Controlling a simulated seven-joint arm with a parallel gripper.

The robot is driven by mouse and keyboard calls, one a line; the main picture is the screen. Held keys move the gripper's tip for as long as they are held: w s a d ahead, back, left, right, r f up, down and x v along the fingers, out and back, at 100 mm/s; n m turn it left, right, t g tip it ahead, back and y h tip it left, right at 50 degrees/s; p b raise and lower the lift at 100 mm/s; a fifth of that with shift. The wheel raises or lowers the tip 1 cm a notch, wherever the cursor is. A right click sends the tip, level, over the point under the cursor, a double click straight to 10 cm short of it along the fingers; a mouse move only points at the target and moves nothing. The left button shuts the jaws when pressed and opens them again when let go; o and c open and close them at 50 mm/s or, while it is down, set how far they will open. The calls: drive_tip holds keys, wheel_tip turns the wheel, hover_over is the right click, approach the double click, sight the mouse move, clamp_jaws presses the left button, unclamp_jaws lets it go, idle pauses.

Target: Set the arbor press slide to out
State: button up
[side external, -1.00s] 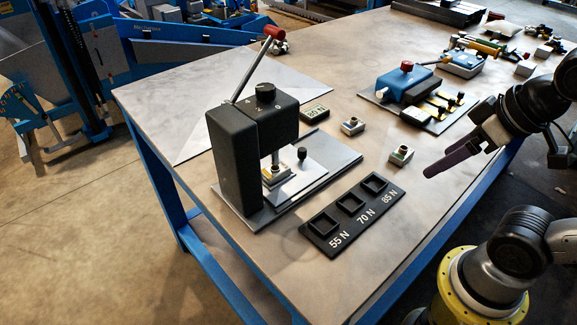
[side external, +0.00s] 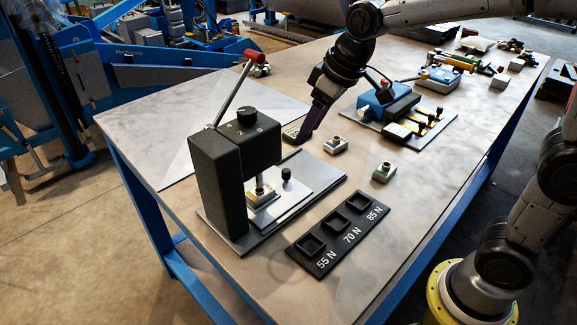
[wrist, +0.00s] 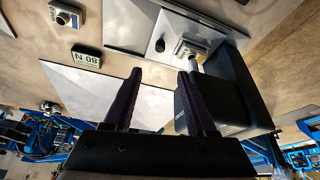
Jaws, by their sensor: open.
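The black arbor press (side external: 216,182) stands on a grey base at the near left of the table, its red-tipped lever (side external: 254,57) raised. Its slide is a pale plate (side external: 306,180) with a small black knob (side external: 286,174); the knob also shows in the wrist view (wrist: 160,45). A small part (side external: 262,195) sits on the slide beneath the ram, also visible in the wrist view (wrist: 196,46). My gripper (side external: 297,136) is open and empty, pointing down behind the press, apart from the knob. In the wrist view, its fingers (wrist: 160,76) frame the space beside the press body.
A black tray marked 55 N, 70 N and 85 N (side external: 325,262) lies in front. Two small blocks (side external: 335,146) (side external: 384,172) stand right of the press. An 80 N block (wrist: 87,59) lies near my gripper. A blue device (side external: 376,103) stands farther back.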

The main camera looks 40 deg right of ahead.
sight(287, 170)
drive_tip(key=x, duration=1.3)
drive_tip(key=shift+w+f, duration=0.1)
drive_tip(key=shift+f, duration=0.05)
clamp_jaws()
idle(1.0)
